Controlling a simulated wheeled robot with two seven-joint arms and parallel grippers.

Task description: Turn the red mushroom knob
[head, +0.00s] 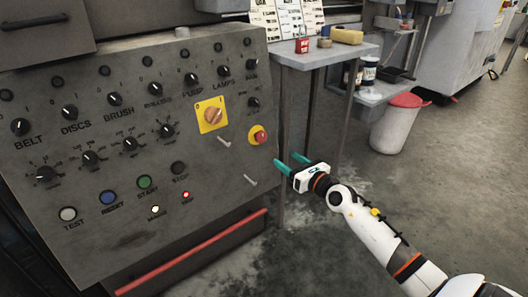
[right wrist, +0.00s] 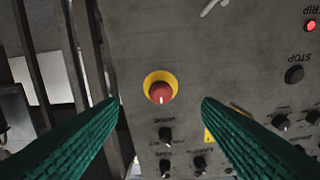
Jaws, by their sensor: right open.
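The red mushroom knob (head: 260,138) sits on a yellow round collar at the right side of the grey control panel (head: 120,235). In the right wrist view the knob (right wrist: 161,92) shows face-on, with a small pale mark on it, between and beyond the fingers. My right gripper (head: 291,160) has green fingers and is open and empty. It is to the right of the knob in the head view, apart from it. In the right wrist view its fingers (right wrist: 160,112) stand wide to either side. My left gripper is not in view.
A yellow plate with an orange rotary switch (head: 212,115) is left of the knob. Two pale levers (head: 224,141) stick out of the panel nearby. A small grey table (head: 325,56) stands right of the panel. A white bin with a red lid (head: 399,125) is farther right.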

